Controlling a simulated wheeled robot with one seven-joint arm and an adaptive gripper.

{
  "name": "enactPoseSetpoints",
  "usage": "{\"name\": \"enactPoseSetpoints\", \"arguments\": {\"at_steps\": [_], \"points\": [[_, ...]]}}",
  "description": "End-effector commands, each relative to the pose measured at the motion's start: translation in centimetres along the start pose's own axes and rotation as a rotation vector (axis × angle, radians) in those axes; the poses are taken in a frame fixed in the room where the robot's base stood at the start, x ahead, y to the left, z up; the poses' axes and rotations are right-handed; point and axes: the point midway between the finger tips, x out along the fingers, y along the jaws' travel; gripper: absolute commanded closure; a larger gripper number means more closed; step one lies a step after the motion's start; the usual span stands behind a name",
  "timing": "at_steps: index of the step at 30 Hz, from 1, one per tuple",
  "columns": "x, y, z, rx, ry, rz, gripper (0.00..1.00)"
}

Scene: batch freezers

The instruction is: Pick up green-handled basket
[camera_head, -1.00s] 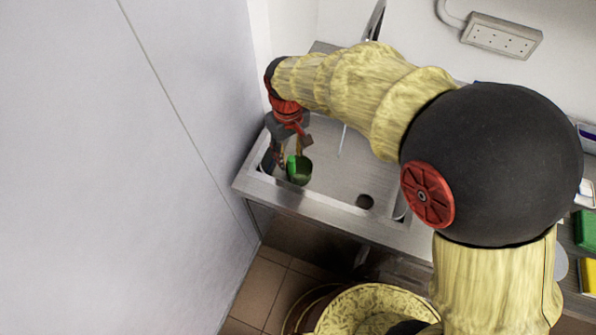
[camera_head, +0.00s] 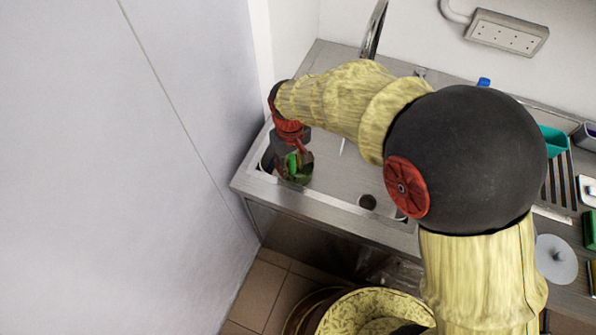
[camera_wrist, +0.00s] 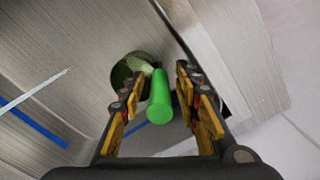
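The green-handled basket is in the sink at the left, under my gripper. Its green handle (camera_wrist: 160,97) shows in the wrist view, pointing up between my two fingers, with clear gaps on both sides. Its dark round bowl (camera_wrist: 128,67) lies beyond the handle, partly behind the left finger. In the head view the basket (camera_head: 303,176) is partly covered by my gripper (camera_head: 294,165). In the wrist view my gripper (camera_wrist: 160,105) is open, with its orange-padded fingers on either side of the handle.
The steel sink (camera_head: 340,195) has a drain hole (camera_head: 367,202) to the right and a tap (camera_head: 374,30) behind. A tall pale panel (camera_head: 120,160) stands close at the left. A dish rack area with a teal container (camera_head: 553,140) is at the right.

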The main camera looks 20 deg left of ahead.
Motion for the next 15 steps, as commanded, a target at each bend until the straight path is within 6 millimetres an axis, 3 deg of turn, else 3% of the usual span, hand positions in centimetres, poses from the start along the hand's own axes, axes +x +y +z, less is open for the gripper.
{"name": "enactPoseSetpoints", "arguments": {"at_steps": [15], "points": [[0.01, 0.0, 0.01, 0.0, -0.001, 0.0, 0.99]]}}
